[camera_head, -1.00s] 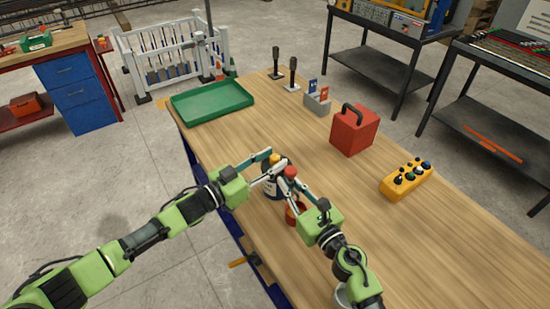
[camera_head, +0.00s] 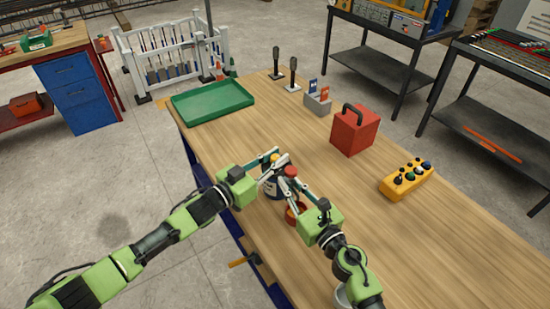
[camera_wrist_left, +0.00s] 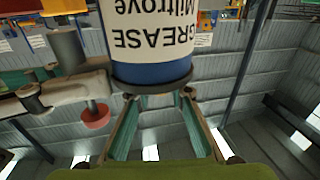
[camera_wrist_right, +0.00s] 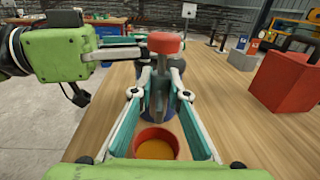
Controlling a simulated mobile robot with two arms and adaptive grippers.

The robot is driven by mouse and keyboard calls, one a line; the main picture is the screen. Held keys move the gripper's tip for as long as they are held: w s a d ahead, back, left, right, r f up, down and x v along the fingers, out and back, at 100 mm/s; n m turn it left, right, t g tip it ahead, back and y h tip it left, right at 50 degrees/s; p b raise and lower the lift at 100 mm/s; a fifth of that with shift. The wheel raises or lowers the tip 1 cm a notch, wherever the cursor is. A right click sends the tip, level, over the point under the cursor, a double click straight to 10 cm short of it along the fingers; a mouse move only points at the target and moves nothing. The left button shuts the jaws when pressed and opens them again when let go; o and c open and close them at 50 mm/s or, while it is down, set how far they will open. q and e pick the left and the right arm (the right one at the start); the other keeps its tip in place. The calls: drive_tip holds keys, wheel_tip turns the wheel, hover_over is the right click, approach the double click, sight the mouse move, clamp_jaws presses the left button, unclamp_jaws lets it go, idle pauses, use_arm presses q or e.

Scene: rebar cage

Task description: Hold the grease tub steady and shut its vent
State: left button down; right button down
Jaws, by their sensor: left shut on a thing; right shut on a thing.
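The grease tub (camera_head: 271,188) is dark blue with a cream label and stands at the workbench's near left edge. Its label fills the top of the left wrist view (camera_wrist_left: 150,30), upside down. My left gripper (camera_wrist_left: 158,95) is shut on the tub at its dark rim. My right gripper (camera_wrist_right: 158,78) is shut on a grey piece under a red knob (camera_wrist_right: 166,43), which looks like the vent; this knob also shows in the head view (camera_head: 291,171). The fingers hide much of the tub's top, so I cannot tell how far the vent is shut.
A red cup (camera_wrist_right: 155,142) with orange contents stands just in front of the tub, below my right gripper. A red box (camera_head: 354,132), a yellow button block (camera_head: 406,180) and a green tray (camera_head: 212,101) stand farther off. The bench (camera_head: 300,130) between is clear.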

use_arm(q)
drive_tip(key=shift+d+r+n+t+y, duration=0.15)
drive_tip(key=shift+d+n+t+y, duration=0.05)
drive_tip(key=shift+n+t+y, duration=0.55)
drive_tip(key=shift+d+r+n+t+y, duration=0.1)
drive_tip(key=shift+d+n+t+y, duration=0.05)
drive_tip(key=shift+n+t+y, duration=0.6)
use_arm(e)
drive_tip(key=shift+a, duration=0.15)
use_arm(q)
drive_tip(key=shift+a+n+y, duration=0.2)
drive_tip(key=shift+n+y, duration=0.2)
drive_tip(key=shift+y, duration=0.4)
drive_tip(key=c, duration=1.8)
unclamp_jaws()
drive_tip(key=shift+a+f, duration=0.15)
drive_tip(key=shift+s+a+f, duration=0.1)
drive_tip(key=shift+s+a, duration=0.15)
drive_tip(key=shift+s, duration=0.15)
drive_tip(key=v, duration=1.1)
drive_tip(key=shift+s+d, duration=0.1)
drive_tip(key=shift+d, duration=0.05)
use_arm(e)
drive_tip(key=shift+d, duration=0.2)
